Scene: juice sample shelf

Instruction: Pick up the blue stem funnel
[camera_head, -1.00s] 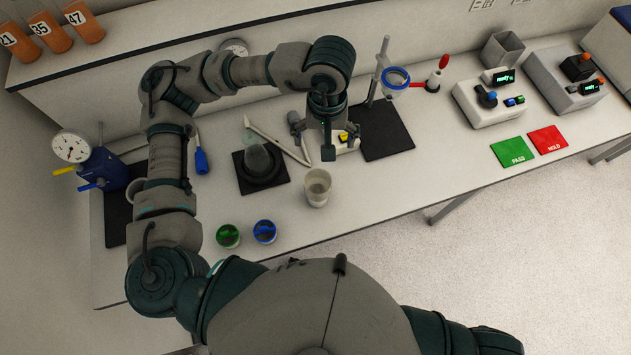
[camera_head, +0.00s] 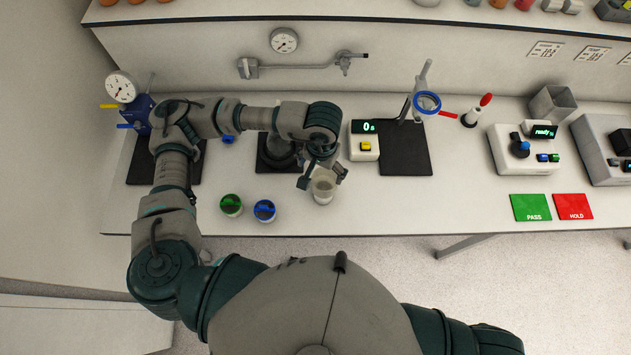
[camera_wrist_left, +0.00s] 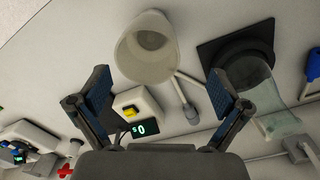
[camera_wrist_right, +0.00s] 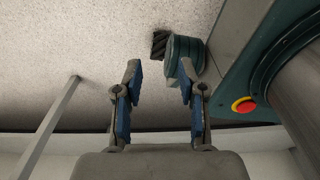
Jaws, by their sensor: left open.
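A round blue rim (camera_head: 428,102), which may be the funnel, sits at the stand on the dark mat in the head view; I cannot make out a stem. A small blue piece (camera_head: 228,140) shows past my left arm, and a blue object (camera_wrist_left: 313,65) shows at the right edge of the left wrist view. I cannot tell whether either is the funnel. My left gripper (camera_head: 320,178) is open above a pale beaker (camera_head: 323,191). In its wrist view the beaker (camera_wrist_left: 147,48) lies beyond the open fingers. My right gripper (camera_wrist_right: 159,67) is open and empty, facing the floor.
Green (camera_head: 231,205) and blue (camera_head: 264,211) cups stand near the front edge. A timer (camera_head: 364,142) and dark mat (camera_head: 405,160) lie right of the beaker. Devices and PASS (camera_head: 530,207) and HOLD (camera_head: 573,206) cards are further right. Bare tabletop lies before the cards.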

